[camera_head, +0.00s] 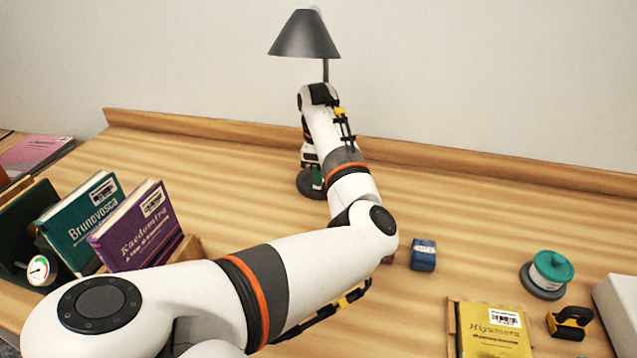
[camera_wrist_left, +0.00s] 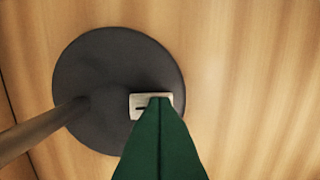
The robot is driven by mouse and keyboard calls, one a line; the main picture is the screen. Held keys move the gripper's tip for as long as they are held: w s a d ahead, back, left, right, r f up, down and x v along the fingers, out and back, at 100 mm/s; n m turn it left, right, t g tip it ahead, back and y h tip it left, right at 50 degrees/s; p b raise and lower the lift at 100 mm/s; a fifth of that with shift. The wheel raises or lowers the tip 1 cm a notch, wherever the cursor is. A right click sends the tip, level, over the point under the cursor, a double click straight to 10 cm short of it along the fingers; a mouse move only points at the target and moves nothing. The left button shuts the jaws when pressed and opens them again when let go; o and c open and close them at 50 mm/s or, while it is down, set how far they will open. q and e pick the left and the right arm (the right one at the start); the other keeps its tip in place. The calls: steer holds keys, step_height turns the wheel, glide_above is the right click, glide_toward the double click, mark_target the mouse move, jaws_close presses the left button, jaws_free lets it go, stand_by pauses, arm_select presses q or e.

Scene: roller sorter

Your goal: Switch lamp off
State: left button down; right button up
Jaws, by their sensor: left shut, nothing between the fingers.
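The lamp has a dark grey conical shade (camera_head: 304,36) at the back of the desk, on a thin stem that is partly behind my left arm. Its round dark base (camera_head: 309,184) rests on the desk and also shows in the left wrist view (camera_wrist_left: 90,65). A small light switch plate (camera_wrist_left: 138,101) with a dark slot sits on the base. My left gripper (camera_head: 317,185) points down at the base. In the left wrist view its green fingers (camera_wrist_left: 160,100) are shut and empty, with the tips over the switch plate. I cannot tell whether they touch it. My right gripper is not in view.
Books (camera_head: 137,228) and a dial (camera_head: 39,269) stand at the left. A blue block (camera_head: 423,255), a yellow book (camera_head: 490,330), a teal-lidded container (camera_head: 551,269) and a black-and-yellow object (camera_head: 570,322) are at the right. A wooden ledge (camera_head: 450,159) runs along the back.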

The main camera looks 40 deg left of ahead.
arm_select(q)
steer(key=shift+w+r+p, duration=0.1)
steer(key=shift+r+p, duration=0.35)
steer(key=shift+r, duration=0.35)
steer(key=shift+r+p, duration=1.1)
steer(key=shift+r, duration=1.55)
